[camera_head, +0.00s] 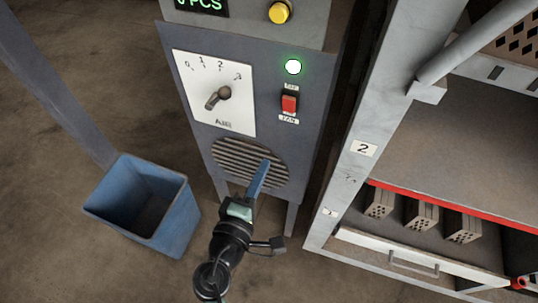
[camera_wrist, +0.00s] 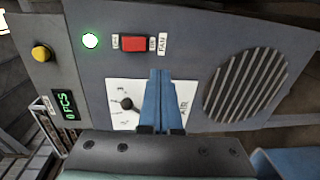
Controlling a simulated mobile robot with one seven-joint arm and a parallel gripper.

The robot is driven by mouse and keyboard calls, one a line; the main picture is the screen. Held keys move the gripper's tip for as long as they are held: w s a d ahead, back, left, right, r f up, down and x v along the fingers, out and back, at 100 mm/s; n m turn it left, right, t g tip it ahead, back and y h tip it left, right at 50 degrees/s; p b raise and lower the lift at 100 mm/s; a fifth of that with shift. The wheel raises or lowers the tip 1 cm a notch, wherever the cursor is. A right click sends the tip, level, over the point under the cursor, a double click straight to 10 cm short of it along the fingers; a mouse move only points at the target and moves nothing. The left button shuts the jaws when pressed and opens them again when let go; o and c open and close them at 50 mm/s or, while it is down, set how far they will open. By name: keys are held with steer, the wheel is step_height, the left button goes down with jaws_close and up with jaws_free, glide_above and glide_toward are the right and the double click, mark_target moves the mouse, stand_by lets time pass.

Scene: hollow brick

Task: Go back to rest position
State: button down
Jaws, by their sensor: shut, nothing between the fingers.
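My gripper (camera_head: 262,172) is shut and empty, its blue fingers together, in front of the grey control cabinet near its round vent grille. It also shows in the wrist view (camera_wrist: 159,75), where its fingers overlap the white dial plate. I cannot tell whether the fingertips touch the cabinet. The cabinet (camera_head: 184,131) carries an air dial (camera_head: 218,97) with its knob pointing up and right, a red fan switch (camera_head: 289,104) and a lit green lamp (camera_head: 293,67). A yellow button (camera_head: 279,12) sits at the top by a green display reading 0 PCS.
A blue bin (camera_head: 180,220) stands on the floor left of the cabinet. A grey post (camera_head: 60,85) rises behind it. Floor at far left is clear.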

steer(key=shift+s+a+f, duration=0.1)
steer(key=shift+s+f, duration=0.05)
steer(key=shift+s, duration=0.25)
stand_by(0.3)
steer(key=w+d+r+m+t+p, duration=0.1)
steer(key=w+r+m, duration=0.15)
steer(key=r, duration=0.75)
steer(key=w+d+r+m+t+p, duration=0.15)
steer(key=r+m, duration=0.25)
steer(key=r, duration=0.5)
steer(key=w+d+r+m+t, duration=0.1)
steer(key=w+d+r+m, duration=0.15)
steer(key=r, duration=0.75)
steer(key=s+r+m+t+y, duration=0.1)
steer(key=s+r, duration=0.3)
steer(key=r, duration=0.6)
steer(key=s+a+r+m+t+y+p, duration=0.1)
steer(key=s+r+t, duration=0.3)
steer(key=r, duration=0.6)
steer(key=s+a+r+m+t+y+p, duration=0.1)
steer(key=s+r+m+t+y, duration=0.2)
steer(key=r, duration=0.7)
steer(key=shift+s+r, duration=0.2)
steer(key=shift+s, duration=0.6)
steer(key=shift+a, duration=0.1)
